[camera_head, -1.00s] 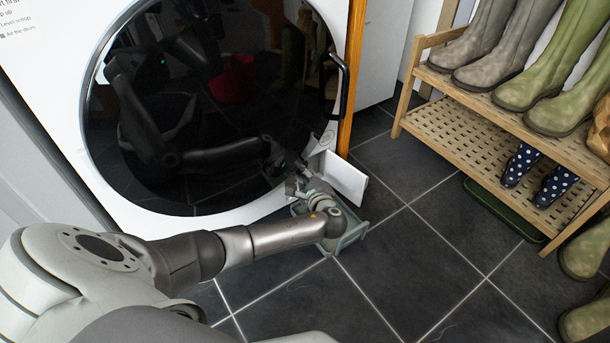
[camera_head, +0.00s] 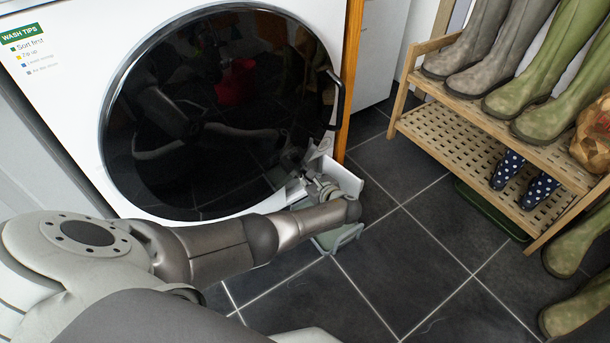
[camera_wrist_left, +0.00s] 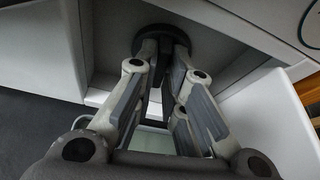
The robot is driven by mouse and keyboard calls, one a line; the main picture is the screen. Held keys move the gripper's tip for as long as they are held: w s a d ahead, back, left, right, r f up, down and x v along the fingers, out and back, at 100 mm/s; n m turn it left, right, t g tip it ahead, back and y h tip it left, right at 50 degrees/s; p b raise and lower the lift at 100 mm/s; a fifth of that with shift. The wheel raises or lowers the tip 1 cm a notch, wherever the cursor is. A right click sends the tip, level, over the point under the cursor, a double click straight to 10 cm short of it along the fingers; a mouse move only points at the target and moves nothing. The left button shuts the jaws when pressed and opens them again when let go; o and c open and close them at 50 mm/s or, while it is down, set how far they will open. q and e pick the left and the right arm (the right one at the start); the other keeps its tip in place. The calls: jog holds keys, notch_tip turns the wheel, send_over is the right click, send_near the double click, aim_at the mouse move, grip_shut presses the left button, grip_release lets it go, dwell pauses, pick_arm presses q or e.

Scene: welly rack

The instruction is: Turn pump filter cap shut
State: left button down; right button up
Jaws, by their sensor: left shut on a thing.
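The dark round filter cap (camera_wrist_left: 190,32) sits in a pale recess low on the front of the machine, at the top of the left wrist view. My left gripper (camera_wrist_left: 163,52) reaches into the recess, its two fingers closed on the cap's grip. The fingers hide much of the cap. In the head view my left gripper (camera_head: 318,186) is at the machine's lower right corner, and the cap cannot be made out behind it. The white filter flap (camera_head: 342,176) stands open to the right of the gripper. My right gripper is not in view.
A pale tray (camera_head: 347,239) lies on the floor beneath the opening, partly under my left arm. The washing machine door (camera_head: 215,110) is closed. A wooden welly rack (camera_head: 455,128) stands at right. Dark floor tiles (camera_head: 400,255) between are clear.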

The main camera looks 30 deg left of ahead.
pick_arm(q)
jog(key=shift+d+f+m+g, duration=0.1)
jog(key=shift+m+g, duration=0.4)
jog(key=shift+m, duration=0.1)
jog(key=c, duration=1.5)
grip_release()
jog(key=v, duration=1.2)
jog(key=shift+f, duration=0.1)
jog(key=shift+w+d, duration=0.1)
